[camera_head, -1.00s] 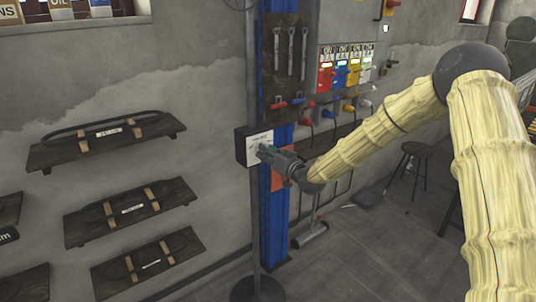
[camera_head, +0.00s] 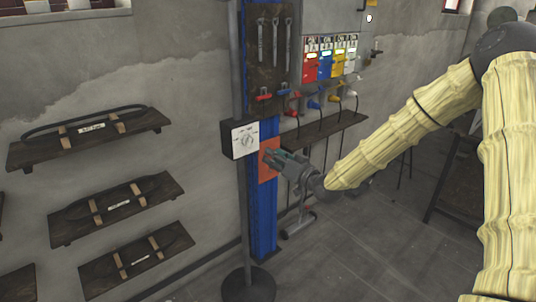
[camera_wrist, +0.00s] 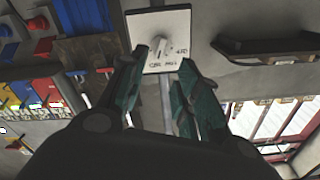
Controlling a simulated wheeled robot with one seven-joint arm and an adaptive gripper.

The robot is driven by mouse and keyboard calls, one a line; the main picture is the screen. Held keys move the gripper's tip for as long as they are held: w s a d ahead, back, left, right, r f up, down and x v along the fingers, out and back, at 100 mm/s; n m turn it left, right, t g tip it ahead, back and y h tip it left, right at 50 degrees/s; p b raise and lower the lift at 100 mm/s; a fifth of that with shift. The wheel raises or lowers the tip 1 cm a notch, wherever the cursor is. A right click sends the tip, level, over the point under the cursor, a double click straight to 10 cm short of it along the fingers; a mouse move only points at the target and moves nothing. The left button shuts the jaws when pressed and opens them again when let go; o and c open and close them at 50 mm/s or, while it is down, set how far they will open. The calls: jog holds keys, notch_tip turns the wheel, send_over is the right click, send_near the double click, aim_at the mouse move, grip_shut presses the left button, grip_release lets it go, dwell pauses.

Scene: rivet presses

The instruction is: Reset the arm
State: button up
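My gripper (camera_head: 270,157) is in front of the blue post in the head view, to the right of and a little below a dial box. In the wrist view its two teal fingers (camera_wrist: 162,80) are apart with nothing between them. The dial box (camera_head: 240,139) has a white face with a round knob and stands on a grey pole. It also shows beyond the fingertips in the wrist view (camera_wrist: 178,62). The gripper appears clear of the knob. My arm runs back to the right.
Dark wall shelves (camera_head: 123,206) with straps hang at the left. A blue post (camera_head: 263,225) stands behind the gripper. A tool board (camera_head: 272,60) and coloured panels (camera_head: 326,62) are above it, with a narrow shelf (camera_head: 325,135) at right. Open floor lies below.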

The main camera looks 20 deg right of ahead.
jog(key=shift+s+d, duration=0.1)
jog(key=shift+s, duration=0.15)
dwell(0.3)
